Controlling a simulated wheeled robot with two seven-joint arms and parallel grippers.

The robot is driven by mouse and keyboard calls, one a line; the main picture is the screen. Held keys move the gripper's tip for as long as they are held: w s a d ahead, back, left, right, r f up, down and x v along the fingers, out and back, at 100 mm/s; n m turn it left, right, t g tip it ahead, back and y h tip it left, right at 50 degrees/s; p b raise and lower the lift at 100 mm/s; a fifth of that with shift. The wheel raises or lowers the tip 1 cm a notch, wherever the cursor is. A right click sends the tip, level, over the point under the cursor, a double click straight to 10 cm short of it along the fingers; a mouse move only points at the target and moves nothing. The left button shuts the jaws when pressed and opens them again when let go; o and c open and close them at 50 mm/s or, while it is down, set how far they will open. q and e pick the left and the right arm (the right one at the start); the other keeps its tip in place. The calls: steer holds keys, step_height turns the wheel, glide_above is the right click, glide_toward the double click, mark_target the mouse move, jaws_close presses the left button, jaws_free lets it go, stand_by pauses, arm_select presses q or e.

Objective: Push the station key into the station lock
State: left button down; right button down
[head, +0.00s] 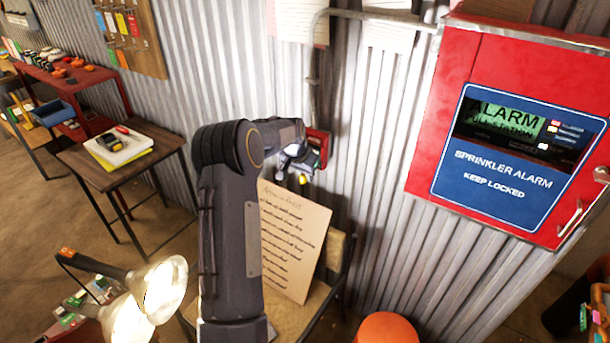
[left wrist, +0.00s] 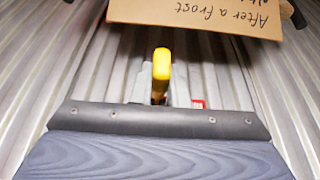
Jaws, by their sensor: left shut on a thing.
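My left arm reaches to the corrugated wall, where a small red box (head: 318,143), which looks like the lock station, is mounted. My left gripper (head: 297,163) is at the box's lower left side, partly hidden by my own arm. It is shut on a yellow-headed piece, seemingly the station key (head: 303,180). In the left wrist view the key's yellow head (left wrist: 161,72) stands up between the grey fingers. A bit of red (left wrist: 198,103) shows beside them. The keyhole and the key's tip are hidden, so I cannot tell whether the key is in the lock. My right gripper is out of view.
A handwritten board (head: 290,240) leans below the box; it also shows in the left wrist view (left wrist: 200,14). A large red alarm cabinet (head: 470,85) hangs to the right. A lit lamp (head: 160,285) and an orange round top (head: 387,328) stand in front.

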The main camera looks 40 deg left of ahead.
arm_select(q)
steer(key=shift+w+a+p, duration=0.15)
steer(key=shift+w+p, duration=0.55)
steer(key=shift+w, duration=0.8)
